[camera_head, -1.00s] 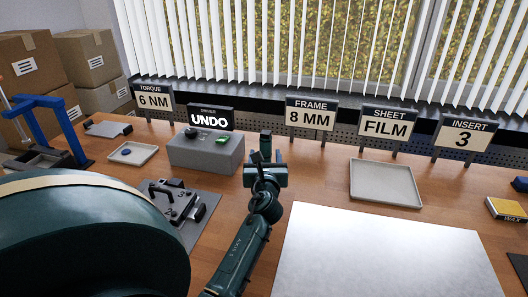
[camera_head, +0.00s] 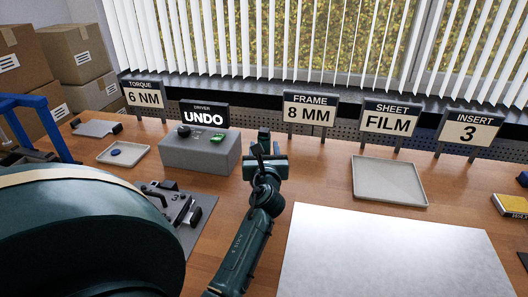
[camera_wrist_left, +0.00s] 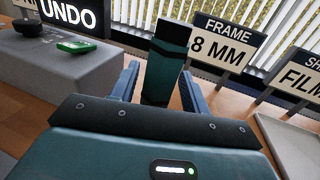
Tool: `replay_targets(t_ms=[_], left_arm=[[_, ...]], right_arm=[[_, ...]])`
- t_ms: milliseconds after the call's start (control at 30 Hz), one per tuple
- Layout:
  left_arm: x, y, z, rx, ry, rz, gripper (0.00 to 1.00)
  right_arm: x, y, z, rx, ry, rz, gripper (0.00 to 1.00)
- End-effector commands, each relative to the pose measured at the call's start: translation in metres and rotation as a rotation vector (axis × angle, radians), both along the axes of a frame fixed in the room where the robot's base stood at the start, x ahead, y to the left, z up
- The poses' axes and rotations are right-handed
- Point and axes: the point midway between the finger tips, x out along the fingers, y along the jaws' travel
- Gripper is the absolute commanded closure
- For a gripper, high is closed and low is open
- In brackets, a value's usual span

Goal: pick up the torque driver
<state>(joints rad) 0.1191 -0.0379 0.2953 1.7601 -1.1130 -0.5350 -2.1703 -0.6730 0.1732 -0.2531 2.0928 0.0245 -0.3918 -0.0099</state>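The torque driver appears as a dark teal block-like handle with a blackish top (camera_wrist_left: 166,62) in the left wrist view. In the head view its dark top (camera_head: 264,138) shows just beyond my left gripper (camera_head: 267,157). In the wrist view the two blue fingers of the left gripper (camera_wrist_left: 160,80) stand apart on either side of the handle. A narrow gap shows at the left finger; contact at the right finger cannot be told. The handle's lower end is hidden by the gripper body. My right gripper is not in view.
A grey box with a knob and green button (camera_head: 198,152) stands left of the gripper, before the UNDO sign (camera_head: 205,115). A grey tray (camera_head: 388,182) lies right. A pale sheet (camera_head: 390,255) covers the front right. A black clamp fixture (camera_head: 172,203) sits left.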

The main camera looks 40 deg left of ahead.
Motion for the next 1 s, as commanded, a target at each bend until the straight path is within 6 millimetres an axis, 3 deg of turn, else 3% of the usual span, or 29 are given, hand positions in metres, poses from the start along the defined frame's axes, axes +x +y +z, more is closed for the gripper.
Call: replay_targets(t_ms=[500, 767, 1000], left_arm=[[0.000, 0.000, 0.000, 0.000, 0.000, 0.000, 0.96], [0.000, 0.000, 0.004, 0.003, -0.004, 0.000, 0.98], [0.000, 0.001, 0.043, 0.007, -0.007, 0.000, 0.98]], right_arm=[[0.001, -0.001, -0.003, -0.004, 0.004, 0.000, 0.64], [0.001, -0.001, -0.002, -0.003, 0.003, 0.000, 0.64], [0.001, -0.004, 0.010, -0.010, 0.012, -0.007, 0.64]])
